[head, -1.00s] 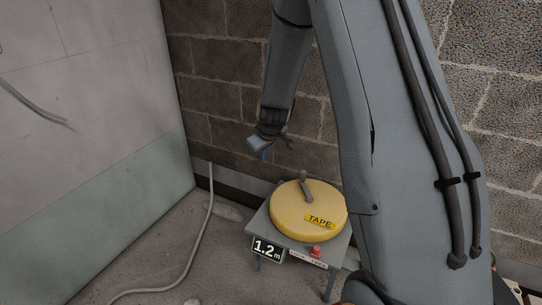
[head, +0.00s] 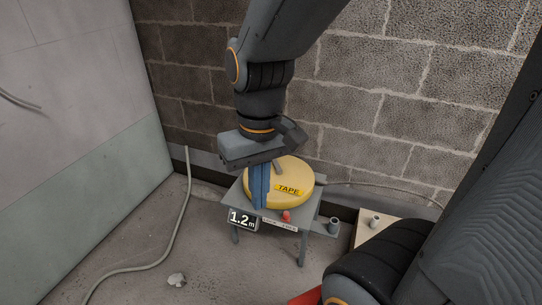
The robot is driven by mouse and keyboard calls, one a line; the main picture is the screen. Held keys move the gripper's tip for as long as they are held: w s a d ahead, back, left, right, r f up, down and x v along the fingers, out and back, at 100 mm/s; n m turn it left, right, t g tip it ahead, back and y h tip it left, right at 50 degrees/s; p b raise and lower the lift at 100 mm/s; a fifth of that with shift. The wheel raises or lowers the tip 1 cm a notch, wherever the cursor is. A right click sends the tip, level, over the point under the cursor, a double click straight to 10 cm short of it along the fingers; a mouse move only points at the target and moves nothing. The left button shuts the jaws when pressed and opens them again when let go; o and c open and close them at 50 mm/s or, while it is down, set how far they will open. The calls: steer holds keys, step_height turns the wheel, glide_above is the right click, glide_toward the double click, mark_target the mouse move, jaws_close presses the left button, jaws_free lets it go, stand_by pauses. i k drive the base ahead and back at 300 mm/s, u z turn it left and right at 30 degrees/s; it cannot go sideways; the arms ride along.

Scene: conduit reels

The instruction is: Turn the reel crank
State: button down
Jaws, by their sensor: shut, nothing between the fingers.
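The yellow round reel (head: 300,178) with a "TAPE" label sits on a small grey stand (head: 233,202). Its crank (head: 278,167) shows as a short grey piece at the top of the reel, mostly hidden by my gripper. My gripper (head: 259,208) hangs in front of the reel's left side, its blue fingers pointing down and shut with nothing between them. In this view the fingers overlap the reel's left edge. I cannot tell whether they touch it.
A "1.2 m" sign (head: 241,219) and a red knob (head: 287,215) are on the stand's front. A grey cup-like fitting (head: 334,225) is on its right. A grey conduit (head: 178,226) lies on the floor at left. Block wall stands close behind.

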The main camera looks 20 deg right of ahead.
mark_target(279, 171)
steer(key=k, duration=0.85)
steer(key=u, duration=0.7)
steer(key=i, duration=1.35)
steer(key=z, duration=0.75)
steer(key=i, duration=0.5)
steer(key=z, duration=0.35)
